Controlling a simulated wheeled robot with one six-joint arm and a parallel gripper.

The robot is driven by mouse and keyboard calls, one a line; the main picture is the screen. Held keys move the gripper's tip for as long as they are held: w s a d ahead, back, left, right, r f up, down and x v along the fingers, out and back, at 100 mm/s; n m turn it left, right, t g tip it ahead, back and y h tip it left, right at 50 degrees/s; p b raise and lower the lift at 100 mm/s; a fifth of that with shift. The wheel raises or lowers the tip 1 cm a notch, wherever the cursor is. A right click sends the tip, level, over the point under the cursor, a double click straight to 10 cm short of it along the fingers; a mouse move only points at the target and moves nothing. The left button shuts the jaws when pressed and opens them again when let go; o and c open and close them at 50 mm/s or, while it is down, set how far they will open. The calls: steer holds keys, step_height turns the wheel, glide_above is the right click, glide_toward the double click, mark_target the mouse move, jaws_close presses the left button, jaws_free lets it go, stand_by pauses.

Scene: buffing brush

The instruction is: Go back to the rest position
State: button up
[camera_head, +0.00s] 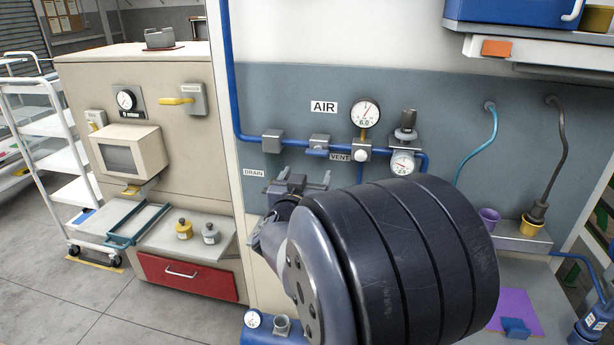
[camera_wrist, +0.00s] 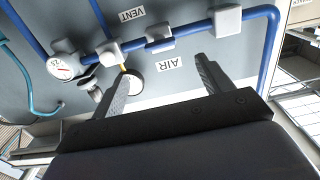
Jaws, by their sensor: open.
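My gripper (camera_head: 298,184) shows in the head view just beyond my large dark arm link, which hides part of it. It is in front of the grey wall panel, below the blue air pipe (camera_head: 290,145). In the wrist view my gripper (camera_wrist: 160,72) has its two fingers spread apart with nothing between them. The wrist view is upside down and shows the AIR sign (camera_wrist: 171,66), the VENT label (camera_wrist: 131,14) and the pipe beyond the fingers.
Two gauges (camera_head: 365,113) and valves sit on the panel. A beige cabinet (camera_head: 150,70) with a red drawer (camera_head: 187,277) stands left, beside a white cart (camera_head: 60,150). A shelf at right holds a purple cup (camera_head: 489,218) and a yellow cup (camera_head: 531,228). Floor is clear at lower left.

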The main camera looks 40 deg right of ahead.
mark_target(316, 155)
steer(key=p+x, duration=0.2)
steer(key=x, duration=0.9)
steer(key=shift+a, duration=0.15)
stand_by(0.3)
